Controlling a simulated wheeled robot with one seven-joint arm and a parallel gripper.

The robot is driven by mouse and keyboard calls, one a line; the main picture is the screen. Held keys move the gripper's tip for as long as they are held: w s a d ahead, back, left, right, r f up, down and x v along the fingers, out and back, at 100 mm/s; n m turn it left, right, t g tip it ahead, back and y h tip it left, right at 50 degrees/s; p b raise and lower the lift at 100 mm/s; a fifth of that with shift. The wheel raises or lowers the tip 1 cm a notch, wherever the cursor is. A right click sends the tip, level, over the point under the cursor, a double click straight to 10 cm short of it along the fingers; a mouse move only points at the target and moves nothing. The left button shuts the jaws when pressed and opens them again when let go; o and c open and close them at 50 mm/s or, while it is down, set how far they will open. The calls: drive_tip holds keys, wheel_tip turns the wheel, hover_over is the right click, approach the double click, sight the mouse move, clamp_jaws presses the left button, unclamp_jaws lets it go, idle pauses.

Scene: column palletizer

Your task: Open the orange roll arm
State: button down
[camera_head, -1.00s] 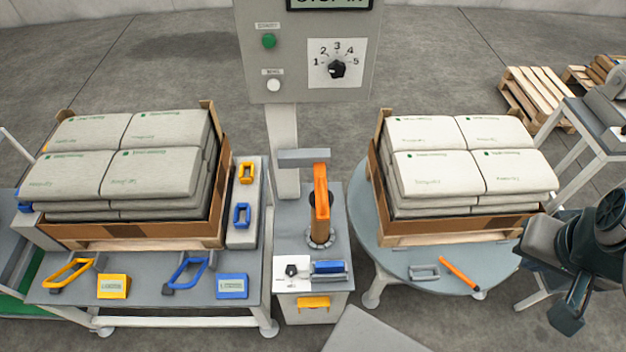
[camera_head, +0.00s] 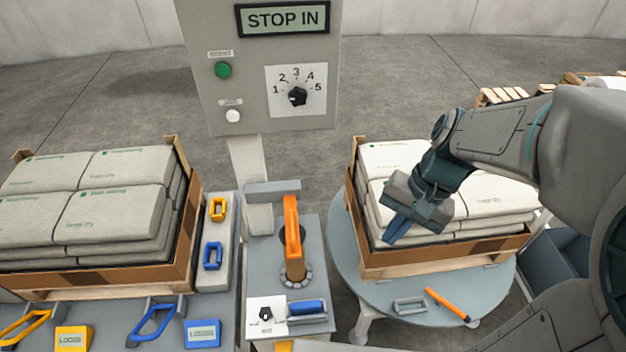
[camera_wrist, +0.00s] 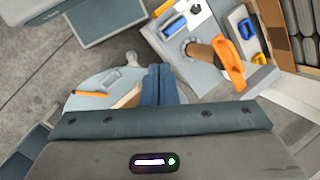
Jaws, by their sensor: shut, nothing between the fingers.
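The orange roll arm (camera_head: 292,238) stands upright on a small grey pedestal table in the middle of the head view, with a grey bar (camera_head: 272,188) at its top. It also shows at the upper right of the wrist view (camera_wrist: 229,66). My gripper (camera_head: 396,232) is to the right of the roll arm, in front of the right stack of bags and apart from the roll arm. Its blue fingers are together in the wrist view (camera_wrist: 160,78) and hold nothing.
A blue handle (camera_head: 306,307) and a small dial (camera_head: 265,314) are on the pedestal. The control box (camera_head: 262,60) reads STOP IN above it. Bag stacks on pallets stand left (camera_head: 85,205) and right. An orange stick (camera_head: 447,304) lies on the round table (camera_head: 375,290).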

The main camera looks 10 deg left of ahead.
drive_tip(key=w+a+f+m+g+y+b, duration=0.2)
drive_tip(key=w+a+f+m+y+b, duration=0.15)
drive_tip(key=f, duration=0.25)
drive_tip(key=w+a+f+m+g+y+b, duration=0.2)
drive_tip(key=a+f+y, duration=0.15)
drive_tip(key=f, duration=0.25)
drive_tip(key=m+t+y+b, duration=0.1)
drive_tip(key=m+y+b, duration=0.3)
drive_tip(key=m+y, duration=0.25)
approach(304, 240)
wheel_tip(304, 240, up, 2)
drive_tip(key=shift+y, duration=0.55)
drive_tip(key=p+x, duration=0.1)
drive_tip(key=x, duration=0.9)
drive_tip(key=shift+r, duration=0.1)
drive_tip(key=shift+r+p, duration=0.1)
drive_tip(key=shift+p, duration=0.25)
